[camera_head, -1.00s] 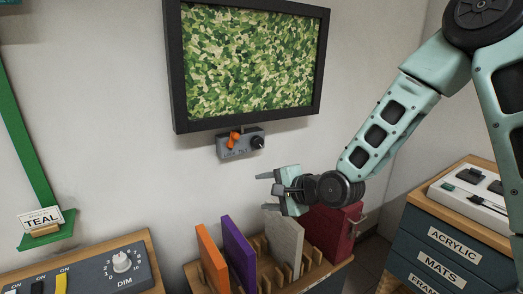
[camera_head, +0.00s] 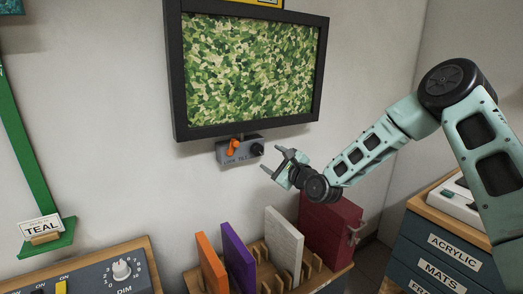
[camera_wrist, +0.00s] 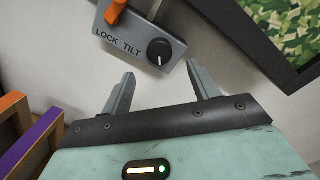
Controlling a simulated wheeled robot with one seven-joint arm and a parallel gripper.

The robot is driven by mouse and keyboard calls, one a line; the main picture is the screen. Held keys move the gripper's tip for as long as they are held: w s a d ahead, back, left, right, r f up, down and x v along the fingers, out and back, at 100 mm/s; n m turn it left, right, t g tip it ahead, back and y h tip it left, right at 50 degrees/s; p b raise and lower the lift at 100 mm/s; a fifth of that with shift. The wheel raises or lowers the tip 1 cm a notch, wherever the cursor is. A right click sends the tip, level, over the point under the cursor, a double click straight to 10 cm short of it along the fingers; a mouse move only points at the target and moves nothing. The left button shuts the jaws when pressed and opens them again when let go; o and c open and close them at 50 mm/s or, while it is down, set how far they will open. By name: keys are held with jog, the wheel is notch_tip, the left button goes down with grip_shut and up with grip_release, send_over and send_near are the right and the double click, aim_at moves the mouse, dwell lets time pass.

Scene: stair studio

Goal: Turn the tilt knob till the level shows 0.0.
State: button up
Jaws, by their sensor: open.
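The black tilt knob (camera_head: 257,149) sits on the right of a small grey box (camera_head: 240,155) under the framed picture. In the wrist view the knob (camera_wrist: 159,52) has a white pointer mark and stands beside the word TILT. An orange lock lever (camera_head: 232,147) is on the left of the box; it also shows in the wrist view (camera_wrist: 115,11). My gripper (camera_head: 278,163) is open and empty, to the right of and slightly below the knob. In the wrist view the knob lies beyond the gap between the fingers (camera_wrist: 163,85), apart from them. The level's reading is not legible.
The framed camouflage picture (camera_head: 177,80) hangs above the box. A yellow thing (camera_head: 262,2) shows at the frame's top edge. Below stands a wooden rack with orange (camera_head: 211,262), purple (camera_head: 238,258), grey (camera_head: 284,245) and dark red (camera_head: 330,228) panels. The wall around the box is clear.

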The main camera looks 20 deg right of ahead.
aim_at(259, 150)
jog(key=p+x, duration=0.1)
jog(key=x, duration=0.6)
jog(key=shift+s, duration=0.1)
jog(key=c, duration=1)
